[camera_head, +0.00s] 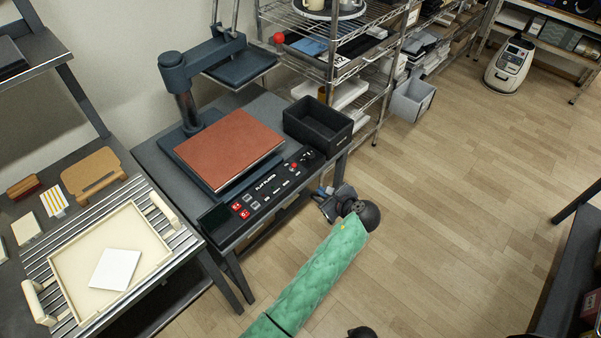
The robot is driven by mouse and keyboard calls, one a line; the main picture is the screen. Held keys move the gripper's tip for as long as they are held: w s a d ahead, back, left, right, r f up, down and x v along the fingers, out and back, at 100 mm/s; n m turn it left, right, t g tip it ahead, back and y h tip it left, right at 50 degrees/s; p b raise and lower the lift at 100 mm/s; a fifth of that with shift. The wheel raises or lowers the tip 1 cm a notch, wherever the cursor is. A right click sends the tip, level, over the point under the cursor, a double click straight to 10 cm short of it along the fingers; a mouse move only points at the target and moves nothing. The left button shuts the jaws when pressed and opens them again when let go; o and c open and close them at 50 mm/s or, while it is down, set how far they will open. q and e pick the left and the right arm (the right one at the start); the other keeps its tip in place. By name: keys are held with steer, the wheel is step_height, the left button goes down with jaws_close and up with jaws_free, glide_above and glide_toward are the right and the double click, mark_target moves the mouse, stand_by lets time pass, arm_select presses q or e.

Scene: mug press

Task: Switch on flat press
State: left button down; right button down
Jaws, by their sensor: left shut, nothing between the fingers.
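The flat press stands on a dark table, with a dark post and arm (186,95) at the back and a red-brown flat plate (229,147) in front. The dark upper plate (240,64) is swung out to the back right, clear of the red-brown plate. The control panel (263,190) runs along the front edge, with red displays at its left and a red button (294,166) towards its right. My left gripper (323,192) is shut and empty, just off the panel's front right edge, apart from the buttons. My right gripper does not show.
A black open bin (318,125) stands right of the press on the same table. A cream tray (65,262) with a white tile lies on the slatted table at left. Wire shelves (335,75) stand behind.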

mark_target(300, 178)
arm_select(q)
steer(key=shift+a+r+m, duration=0.1)
steer(key=shift+a+m, duration=0.05)
steer(key=shift+m, duration=1.85)
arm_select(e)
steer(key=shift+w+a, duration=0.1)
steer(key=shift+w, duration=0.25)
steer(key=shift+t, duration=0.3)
